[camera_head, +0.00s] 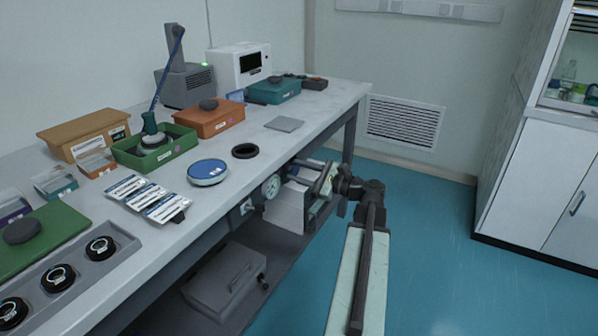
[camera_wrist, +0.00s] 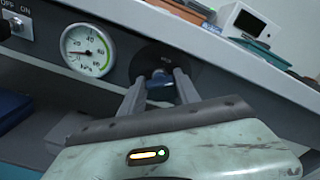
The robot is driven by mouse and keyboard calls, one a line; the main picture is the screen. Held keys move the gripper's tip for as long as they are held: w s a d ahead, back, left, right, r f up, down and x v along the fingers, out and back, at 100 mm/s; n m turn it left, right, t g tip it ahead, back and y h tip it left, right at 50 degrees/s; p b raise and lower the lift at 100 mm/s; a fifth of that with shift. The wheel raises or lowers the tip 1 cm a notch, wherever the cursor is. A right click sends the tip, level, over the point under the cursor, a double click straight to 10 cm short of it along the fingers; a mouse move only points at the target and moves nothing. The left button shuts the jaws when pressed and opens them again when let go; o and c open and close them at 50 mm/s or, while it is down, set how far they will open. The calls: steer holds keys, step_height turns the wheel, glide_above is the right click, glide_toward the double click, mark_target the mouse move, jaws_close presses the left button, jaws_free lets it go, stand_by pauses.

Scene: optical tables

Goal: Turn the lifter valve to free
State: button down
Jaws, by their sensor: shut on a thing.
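The lifter valve's dark round plate (camera_wrist: 150,57) is on the front of the bench, right of a dial gauge (camera_wrist: 87,50). A small blue handle (camera_wrist: 160,84) sits at the plate, between the two fingers of my gripper (camera_wrist: 158,88) in the wrist view. My gripper is shut on this handle. Small lettering on the plate is too small to read, so the valve's setting cannot be told. In the head view my gripper (camera_head: 328,182) is at the bench's front edge, and the valve is hidden there.
An OFF/ON switch (camera_wrist: 20,27) is left of the gauge. The bench top (camera_head: 290,148) above carries a blue round disc (camera_head: 208,172), a black ring (camera_head: 245,150) and several trays. A grey case (camera_head: 225,280) stands on the lower shelf. Blue floor (camera_head: 450,230) is clear to the right.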

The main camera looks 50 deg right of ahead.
steer(key=n, duration=1)
steer(key=shift+s+f+n, duration=0.1)
steer(key=shift+n, duration=0.3)
stand_by(0.3)
steer(key=c, duration=0.9)
jaws_free()
steer(key=shift+d, duration=0.1)
steer(key=v, duration=0.7)
steer(key=shift+s, duration=0.4)
